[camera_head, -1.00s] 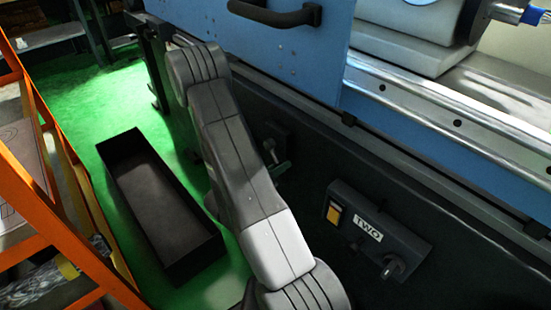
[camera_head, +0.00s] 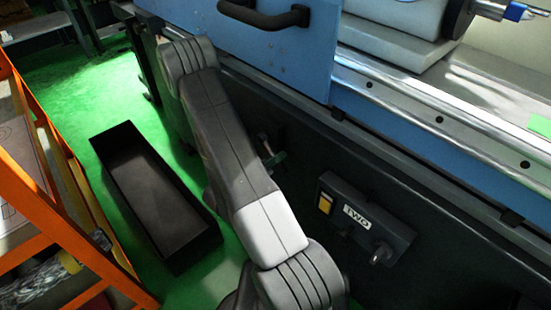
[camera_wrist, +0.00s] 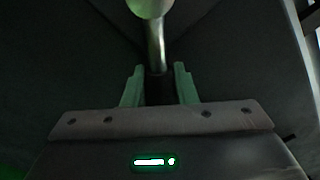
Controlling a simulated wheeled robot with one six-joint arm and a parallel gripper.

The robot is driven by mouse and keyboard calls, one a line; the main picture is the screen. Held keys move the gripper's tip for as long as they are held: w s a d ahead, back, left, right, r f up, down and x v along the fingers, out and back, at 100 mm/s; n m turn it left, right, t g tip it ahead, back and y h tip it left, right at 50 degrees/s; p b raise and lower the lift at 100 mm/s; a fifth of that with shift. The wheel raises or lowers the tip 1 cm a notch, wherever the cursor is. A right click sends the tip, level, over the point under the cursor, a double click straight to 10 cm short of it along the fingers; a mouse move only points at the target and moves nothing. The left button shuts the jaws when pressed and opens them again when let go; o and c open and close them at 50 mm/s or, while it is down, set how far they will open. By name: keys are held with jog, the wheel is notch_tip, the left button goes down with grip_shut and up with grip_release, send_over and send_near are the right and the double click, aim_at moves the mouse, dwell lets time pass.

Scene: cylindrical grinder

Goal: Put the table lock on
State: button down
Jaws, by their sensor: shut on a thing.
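In the wrist view my gripper (camera_wrist: 158,88) has its two green fingers closed on the dark lower part of a lever. The lever has a shiny metal rod (camera_wrist: 156,45) and a pale round knob (camera_wrist: 150,8) at the top edge; I take it to be the table lock. In the head view my arm covers much of the machine's front.
The blue grinder (camera_head: 280,60) has a black handle (camera_head: 265,15) on its door. A dark control box marked TWO (camera_head: 365,215) with a yellow switch is on its front. A black open bin (camera_head: 155,195) stands on the green floor, with an orange rack (camera_head: 70,255) at left.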

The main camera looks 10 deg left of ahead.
jog(key=c, duration=1.2)
grip_release()
jog(key=shift+o, duration=0.2)
jog(key=p+v, duration=0.1)
jog(key=v, duration=1.2)
jog(key=shift+s+a, duration=0.25)
jog(key=shift+s, duration=0.05)
